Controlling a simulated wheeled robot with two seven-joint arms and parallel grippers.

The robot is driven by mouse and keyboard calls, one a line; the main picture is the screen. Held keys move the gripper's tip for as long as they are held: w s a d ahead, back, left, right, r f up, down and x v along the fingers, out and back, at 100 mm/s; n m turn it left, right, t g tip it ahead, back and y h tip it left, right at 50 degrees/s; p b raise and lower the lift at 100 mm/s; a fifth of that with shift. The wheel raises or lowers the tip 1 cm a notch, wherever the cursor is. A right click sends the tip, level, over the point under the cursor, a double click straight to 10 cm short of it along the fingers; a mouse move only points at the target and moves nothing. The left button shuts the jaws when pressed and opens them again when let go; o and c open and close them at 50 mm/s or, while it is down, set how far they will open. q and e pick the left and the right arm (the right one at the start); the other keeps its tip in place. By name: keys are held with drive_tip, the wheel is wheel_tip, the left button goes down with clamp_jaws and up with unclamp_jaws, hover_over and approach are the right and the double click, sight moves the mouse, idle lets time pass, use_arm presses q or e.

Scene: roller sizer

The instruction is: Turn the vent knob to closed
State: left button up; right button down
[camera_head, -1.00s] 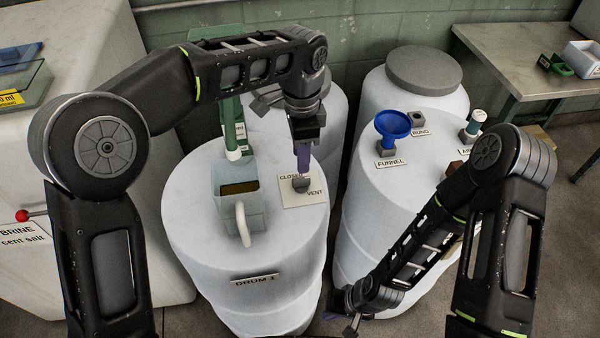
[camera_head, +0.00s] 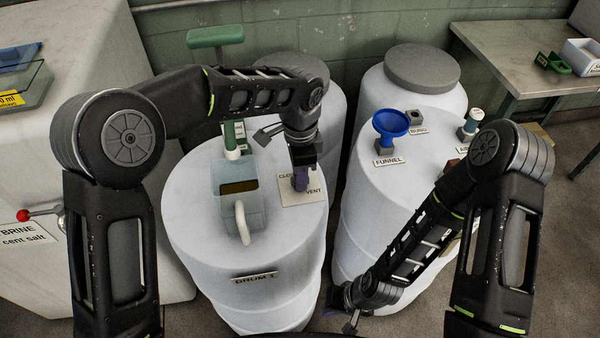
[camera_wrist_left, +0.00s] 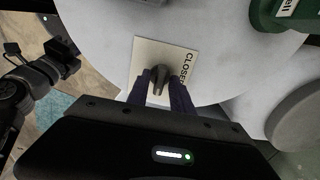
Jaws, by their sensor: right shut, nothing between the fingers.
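The vent knob is a small grey handle on a pale square plate (camera_head: 312,196) on top of drum 1 (camera_head: 190,205). The plate reads CLOSED at its far left and VENT at its near right. In the head view my left gripper (camera_head: 301,183) points down over the plate and hides the knob. In the left wrist view the knob (camera_wrist_left: 157,73) shows between the two purple fingertips of that gripper (camera_wrist_left: 161,80). The fingers are apart, one on each side; contact is not clear. My right gripper (camera_head: 343,302) is shut and empty, low beside the drums.
A grey jug (camera_head: 238,203) with a white handle stands on drum 1, left of the plate. A second drum with a blue funnel (camera_head: 391,124) stands to the right. A green handle (camera_head: 215,36) rises behind. A metal table (camera_head: 510,65) is at the far right.

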use_arm(q)
clamp_jaws()
drive_tip(key=shift+n, duration=0.4)
drive_tip(key=n+b, duration=0.1)
drive_tip(key=n, duration=0.2)
drive_tip(key=n+b, duration=0.1)
drive_tip(key=n, duration=0.3)
drive_tip(key=n+b, duration=0.1)
drive_tip(key=n, duration=0.9)
idle(0.5)
idle(0.4)
